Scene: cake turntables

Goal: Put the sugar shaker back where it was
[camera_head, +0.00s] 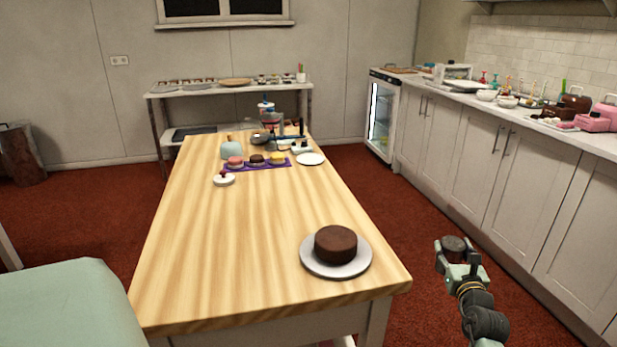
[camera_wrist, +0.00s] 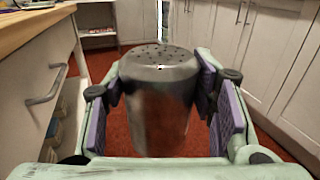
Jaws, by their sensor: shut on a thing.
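The sugar shaker (camera_wrist: 160,110) is a grey metal cylinder with a domed, perforated top. My gripper (camera_wrist: 159,90) is shut on it, with the purple pads at its left and right sides. The shaker looks upright. In the head view my gripper (camera_head: 456,262) is over the red floor, between the wooden table and the counter. The dark round top of the shaker (camera_head: 453,243) shows there between the fingers. Its lower part is hidden by the gripper.
The wooden table (camera_head: 215,260) has a chocolate cake (camera_head: 335,243) on a pale turntable (camera_head: 312,262) near its front right. Small cakes on a purple mat (camera_head: 232,168) and other items stand at its far end. The counter (camera_head: 545,132) along the right holds several bowls, bottles and pink items.

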